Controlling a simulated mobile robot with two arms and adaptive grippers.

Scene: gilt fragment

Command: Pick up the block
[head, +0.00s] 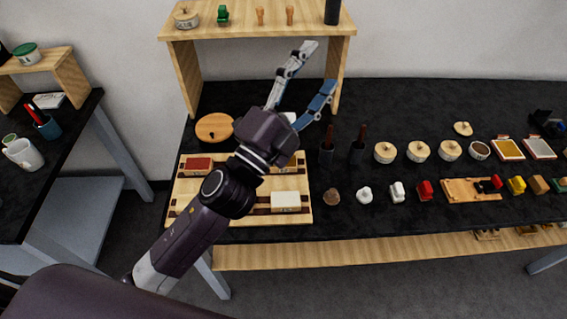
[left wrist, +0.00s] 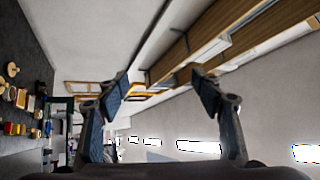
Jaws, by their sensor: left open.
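A pale, cream-topped block (head: 286,200) lies at the front right of a light wooden board with dark strips (head: 241,208). A block with a dark red top (head: 198,164) lies at the board's back left. I cannot tell which block the task means. My left gripper (head: 318,70) is open and empty, raised above the back of the table and pointing up and away from the blocks. My left arm crosses over the board and hides part of it. The left wrist view shows the spread fingers of the left gripper (left wrist: 158,88) with nothing between them. My right gripper is not in view.
A wooden shelf (head: 262,30) stands at the back, close to the raised fingers. A round wooden lid (head: 214,127), dark cups with tools (head: 357,152), several round jars (head: 419,151) and small coloured pieces (head: 424,190) stand on the black table (head: 420,105). Its back middle is clear.

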